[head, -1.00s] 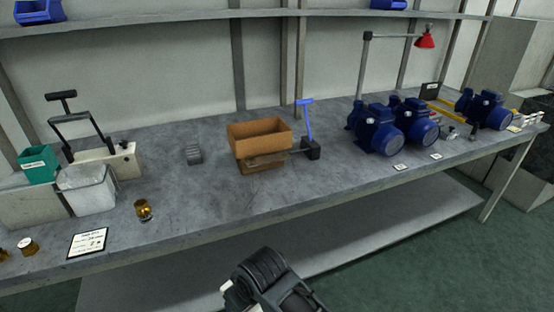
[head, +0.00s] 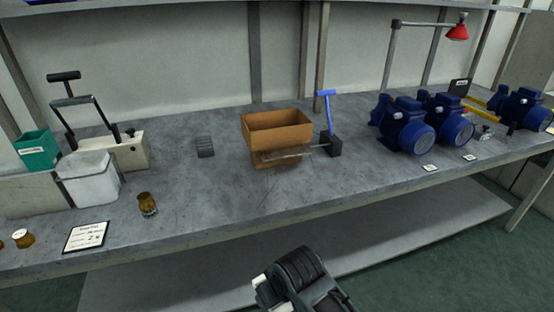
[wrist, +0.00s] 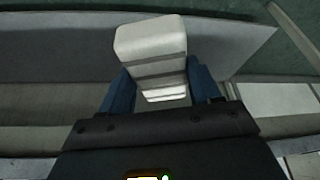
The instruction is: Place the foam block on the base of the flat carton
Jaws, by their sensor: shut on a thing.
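My gripper (wrist: 160,84) is shut on a pale, ribbed block (wrist: 150,45), which looks like the foam block. The block sits between the two blue fingers in the wrist view. In the head view my arm is low in front of the bench, and the held block cannot be made out clearly there. A brown open-topped carton (head: 278,137) stands mid-bench, with a lower brown part and a metal rod beneath its upper walls. Its inside floor is hidden by the front wall. My gripper is well apart from the carton.
A grey ribbed block (head: 205,147) lies left of the carton. A black block with a blue T-handle (head: 327,105) stands close to its right. Blue pumps (head: 408,130) stand farther right. A white bin (head: 88,180), an amber jar (head: 147,204) and a label card (head: 87,237) are left. The bench's front-middle is clear.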

